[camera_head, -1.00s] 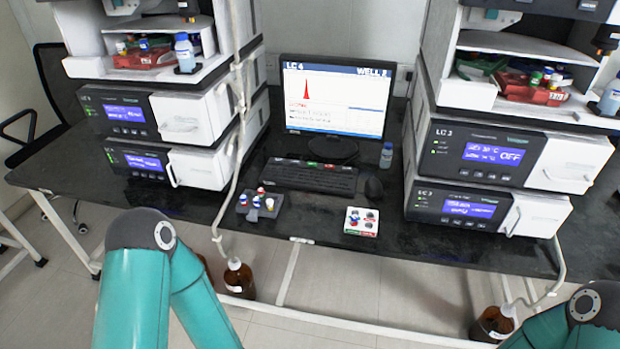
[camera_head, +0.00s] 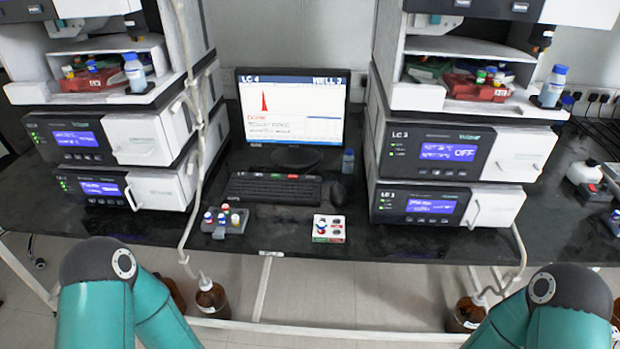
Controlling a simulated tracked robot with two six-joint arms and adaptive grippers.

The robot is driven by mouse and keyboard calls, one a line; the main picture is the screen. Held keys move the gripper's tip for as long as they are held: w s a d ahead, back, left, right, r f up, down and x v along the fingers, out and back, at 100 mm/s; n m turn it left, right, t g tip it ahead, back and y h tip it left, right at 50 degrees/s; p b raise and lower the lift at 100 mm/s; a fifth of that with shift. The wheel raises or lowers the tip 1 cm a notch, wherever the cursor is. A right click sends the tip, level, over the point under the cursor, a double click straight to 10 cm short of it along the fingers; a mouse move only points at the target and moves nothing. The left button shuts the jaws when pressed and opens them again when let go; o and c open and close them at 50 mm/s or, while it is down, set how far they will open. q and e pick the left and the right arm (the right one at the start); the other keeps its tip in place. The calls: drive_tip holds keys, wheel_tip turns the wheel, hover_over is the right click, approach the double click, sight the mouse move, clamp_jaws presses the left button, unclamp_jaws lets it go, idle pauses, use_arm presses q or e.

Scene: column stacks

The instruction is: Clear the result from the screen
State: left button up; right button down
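The monitor (camera_head: 292,135) stands at the back of the black bench between two instrument stacks. Its screen reads "LC 4" and "WELL 3" in a blue top bar, with a red peak on the left. The black keyboard (camera_head: 273,189) lies in front of it, with a few coloured keys along its back edge. The mouse (camera_head: 338,194) is to its right. Only teal links of my two arms show at the bottom left and bottom right. Neither gripper is in view.
A grey vial block (camera_head: 226,226) and a white vial tray (camera_head: 328,229) sit near the bench's front edge. A small blue-capped bottle (camera_head: 348,161) stands right of the monitor. Instrument stacks flank the keyboard. Brown bottles (camera_head: 212,301) stand below, with a tube hanging at left.

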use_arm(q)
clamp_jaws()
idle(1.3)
